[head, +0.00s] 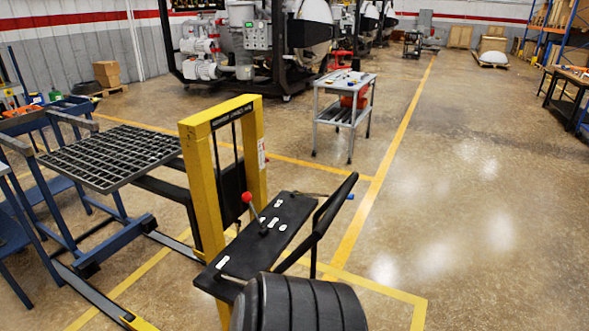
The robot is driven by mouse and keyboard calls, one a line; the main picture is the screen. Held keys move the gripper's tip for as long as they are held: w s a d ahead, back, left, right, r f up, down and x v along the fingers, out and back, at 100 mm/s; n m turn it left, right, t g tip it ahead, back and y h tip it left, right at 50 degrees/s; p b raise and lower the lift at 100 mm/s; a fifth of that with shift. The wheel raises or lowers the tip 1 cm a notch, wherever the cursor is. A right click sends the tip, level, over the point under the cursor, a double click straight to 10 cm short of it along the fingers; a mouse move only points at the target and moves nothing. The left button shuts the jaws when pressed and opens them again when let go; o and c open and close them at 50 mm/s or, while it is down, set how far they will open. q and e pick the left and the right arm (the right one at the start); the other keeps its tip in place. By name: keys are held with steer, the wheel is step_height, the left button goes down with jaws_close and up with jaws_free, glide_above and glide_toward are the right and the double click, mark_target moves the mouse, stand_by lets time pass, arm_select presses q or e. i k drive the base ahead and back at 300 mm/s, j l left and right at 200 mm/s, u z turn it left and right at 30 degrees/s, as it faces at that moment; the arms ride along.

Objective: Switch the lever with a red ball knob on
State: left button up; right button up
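The lever with a red ball knob (247,197) stands on the black control panel (240,260) of a yellow lift truck (197,185). Its thin shaft runs from the knob down and right to a base on the panel, so it leans to the left in the picture. Small white labels lie around its base. I cannot tell from the lever whether it is on or off. Neither of my grippers is in the head view, and nothing touches the lever.
A black handle bar (328,210) rises at the panel's right side. A black ribbed round body (300,305) fills the bottom centre. A dark grid platform (110,155) lies to the left. A grey cart (345,100) stands behind. The floor at right is clear.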

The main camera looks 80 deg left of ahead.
mark_target(245, 197)
steer(key=i+u, duration=0.4)
steer(key=i+l+u, duration=0.15)
steer(key=i+u, duration=0.45)
steer(key=u, duration=0.25)
steer(key=i+j+u, duration=0.1)
steer(key=u, duration=0.35)
steer(key=i+l+u, duration=0.15)
steer(key=i+u, duration=0.25)
steer(key=i+l+u, duration=0.1)
steer(key=u, duration=0.35)
steer(key=i+l+u, duration=0.15)
steer(key=u, duration=0.3)
